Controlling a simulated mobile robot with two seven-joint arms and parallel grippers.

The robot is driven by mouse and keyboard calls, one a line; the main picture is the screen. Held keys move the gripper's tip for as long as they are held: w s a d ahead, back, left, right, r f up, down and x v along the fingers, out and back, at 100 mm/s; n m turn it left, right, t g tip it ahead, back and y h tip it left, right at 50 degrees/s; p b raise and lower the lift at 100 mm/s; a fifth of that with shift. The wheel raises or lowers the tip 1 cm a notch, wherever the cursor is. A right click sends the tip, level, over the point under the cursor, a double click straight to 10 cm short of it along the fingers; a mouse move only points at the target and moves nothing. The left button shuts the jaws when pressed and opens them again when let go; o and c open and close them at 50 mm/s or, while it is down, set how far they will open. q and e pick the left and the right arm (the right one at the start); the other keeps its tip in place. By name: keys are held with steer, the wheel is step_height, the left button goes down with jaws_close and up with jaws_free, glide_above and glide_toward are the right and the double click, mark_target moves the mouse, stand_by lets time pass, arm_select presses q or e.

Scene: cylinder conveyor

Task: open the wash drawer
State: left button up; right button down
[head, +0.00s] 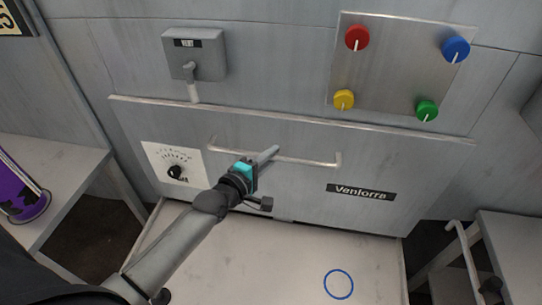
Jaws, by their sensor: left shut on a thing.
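The drawer front (285,200) is a wide grey panel with a pale horizontal bar handle (318,162) across its upper middle. A dark "Veniorra" label is on its right side. The gripper hides part of the bar. I cannot tell whether the drawer front stands out from the wall. My right gripper is not clearly seen.
Above are a grey "VENT" box (195,55) with a lever and a panel (395,70) with red, blue, yellow and green knobs. A dial plate (174,164) is left of the handle. Below is a pale surface (240,265) with a blue ring (338,284). Side tables flank it.

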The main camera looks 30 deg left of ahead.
arm_select(q)
jaws_close()
stand_by(0.7)
steer(key=shift+s, duration=0.1)
arm_select(e)
steer(key=shift+r, duration=0.1)
